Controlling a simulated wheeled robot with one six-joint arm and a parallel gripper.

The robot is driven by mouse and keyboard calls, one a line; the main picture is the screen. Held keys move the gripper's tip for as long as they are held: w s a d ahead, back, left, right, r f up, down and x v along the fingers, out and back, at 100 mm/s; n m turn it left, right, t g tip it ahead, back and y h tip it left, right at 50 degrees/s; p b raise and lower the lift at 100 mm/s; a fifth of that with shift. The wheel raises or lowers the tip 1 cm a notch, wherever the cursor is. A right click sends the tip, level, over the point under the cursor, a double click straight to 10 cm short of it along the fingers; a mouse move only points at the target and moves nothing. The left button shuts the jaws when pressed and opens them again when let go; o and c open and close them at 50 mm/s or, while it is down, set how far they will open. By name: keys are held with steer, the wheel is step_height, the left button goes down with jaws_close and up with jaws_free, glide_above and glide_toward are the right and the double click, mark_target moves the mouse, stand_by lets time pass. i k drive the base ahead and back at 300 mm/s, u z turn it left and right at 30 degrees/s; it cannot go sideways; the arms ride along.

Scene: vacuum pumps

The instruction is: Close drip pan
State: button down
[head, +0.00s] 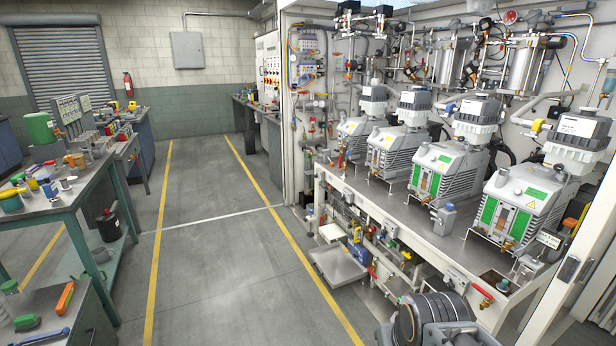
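The drip pan (339,264) is a shallow, light grey rectangular tray. It sticks out from the lower front of the pump bench into the aisle, low above the floor, so it stands open. Its near and left edges are clear of the bench; where its back right side meets the bench is crowded by small parts and hard to make out. A smaller pale plate (331,232) shows just behind it. My gripper is not seen in the head view, so its opening and its place relative to the pan cannot be told.
Several vacuum pumps (447,165) stand on the bench. Valves and pipes (365,240) crowd its front near the pan. A dark ribbed cylinder (430,318) is at the bottom right. The aisle floor (225,265) left of the pan is clear, up to the work table (60,208).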

mark_target(339, 268)
steer(key=i, duration=2.75)
steer(key=u, duration=1.45)
steer(key=i, duration=1)
